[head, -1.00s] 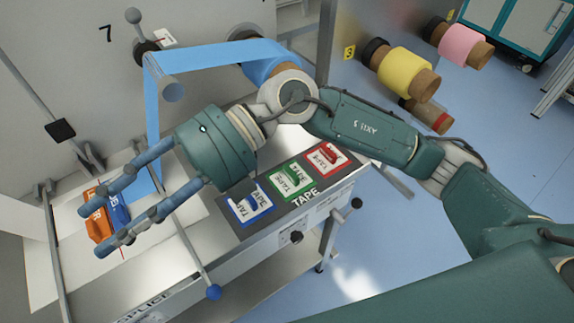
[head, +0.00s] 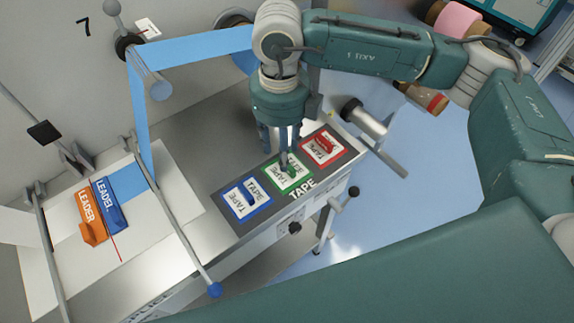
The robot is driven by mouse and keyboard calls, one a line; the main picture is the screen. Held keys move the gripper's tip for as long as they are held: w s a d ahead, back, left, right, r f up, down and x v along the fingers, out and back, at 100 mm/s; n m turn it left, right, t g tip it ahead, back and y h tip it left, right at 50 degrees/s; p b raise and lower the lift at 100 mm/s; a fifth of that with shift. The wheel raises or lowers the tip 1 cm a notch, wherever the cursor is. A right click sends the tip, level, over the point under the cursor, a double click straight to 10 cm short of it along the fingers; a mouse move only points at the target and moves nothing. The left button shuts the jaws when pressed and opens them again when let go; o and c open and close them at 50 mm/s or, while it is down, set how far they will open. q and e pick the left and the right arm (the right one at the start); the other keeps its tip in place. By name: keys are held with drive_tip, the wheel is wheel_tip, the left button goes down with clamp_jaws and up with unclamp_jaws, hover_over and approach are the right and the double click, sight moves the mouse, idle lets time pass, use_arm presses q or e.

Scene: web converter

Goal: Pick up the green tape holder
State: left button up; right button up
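The green tape holder (head: 291,172) lies in the middle of three framed slots on the dark strip of the bench, between the blue and red tape holders. My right gripper (head: 279,160) points straight down over it. Its fingers look apart, with one fingertip in front of the green holder, partly hiding it. I cannot tell whether a finger touches it. The holder still appears to rest in its slot. My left gripper is not in view.
The blue tape holder (head: 246,198) and red tape holder (head: 323,146) sit close on either side. An orange leader holder (head: 90,218) and blue leader holder (head: 108,205) lie on the white plate at left. A blue web (head: 200,48) runs over a roller behind.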

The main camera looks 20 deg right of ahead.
drive_tip(key=shift+d+f+p, duration=0.1)
drive_tip(key=shift+f+p, duration=0.25)
drive_tip(key=shift+f, duration=0.05)
drive_tip(key=f, duration=0.1)
drive_tip(key=f+p, duration=0.1)
drive_tip(key=f, duration=0.1)
drive_tip(key=shift+w+d+f, duration=0.15)
drive_tip(key=shift+w+f, duration=0.1)
drive_tip(key=shift+f, duration=0.35)
clamp_jaws()
